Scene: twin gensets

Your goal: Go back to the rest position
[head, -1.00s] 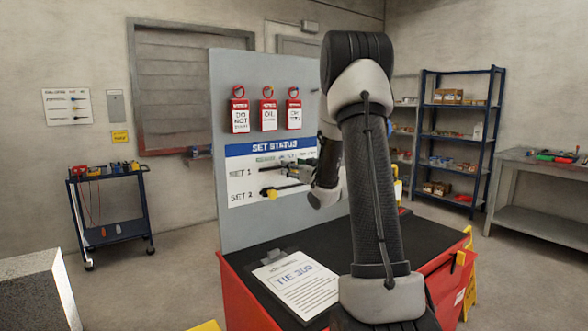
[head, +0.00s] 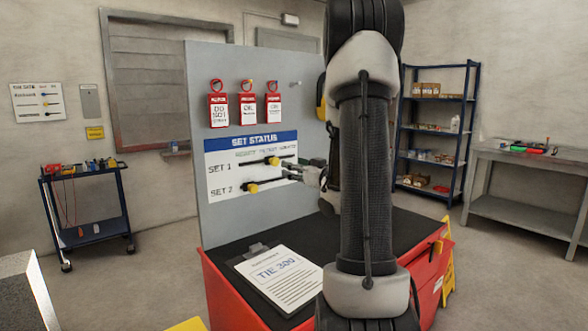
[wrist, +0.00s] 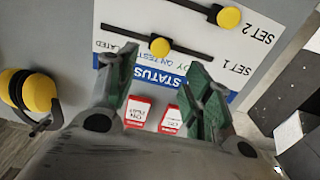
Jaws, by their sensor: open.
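My gripper (head: 306,173) is in front of the status board (head: 215,150), to the right of the yellow knobs. In the wrist view my gripper (wrist: 160,78) shows its two green-padded fingers spread, with nothing between them. The fingers look clear of both knobs. My arm hides part of the board's right side.
Red lockout tags (head: 247,109) hang above the sign. Yellow earmuffs (wrist: 40,92) hang beside it. A clipboard (head: 278,278) lies on the red cabinet's black top (head: 395,232). A blue cart (head: 85,212), blue shelves (head: 435,130) and grey bench (head: 525,170) stand apart, with open floor between.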

